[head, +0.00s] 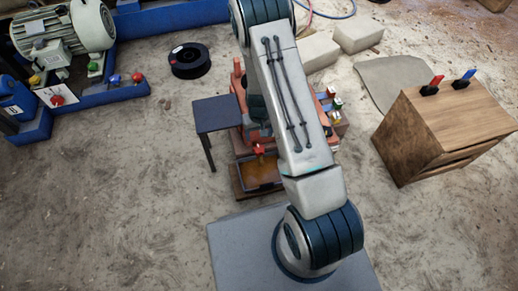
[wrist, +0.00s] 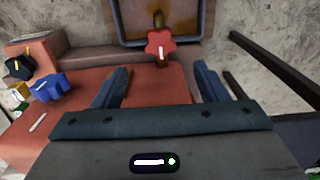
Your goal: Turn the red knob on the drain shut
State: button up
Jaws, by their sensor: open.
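The red knob (wrist: 160,46) is star-shaped with a white mark on its stem, and sits beyond my fingertips in the wrist view. It also shows in the head view (head: 259,150), just left of my arm. In the head view the tray (head: 238,183) holds brown liquid. My gripper (wrist: 161,78) is open and empty, its two dark blue fingers apart on either side of the knob's line. The knob appears clear of both fingers.
An orange-red machine body (wrist: 62,120) lies under and left of my fingers. A blue knob (wrist: 50,88) and a black knob (wrist: 18,68) are at its left. A dark small table (head: 217,113) stands close beside the machine. A wooden cabinet (head: 420,150) is farther right.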

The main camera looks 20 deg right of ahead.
aim_at(259, 148)
notch_tip(259, 148, down, 10)
jog(key=b, duration=0.3)
jog(key=shift+r, duration=0.25)
jog(key=c, duration=1)
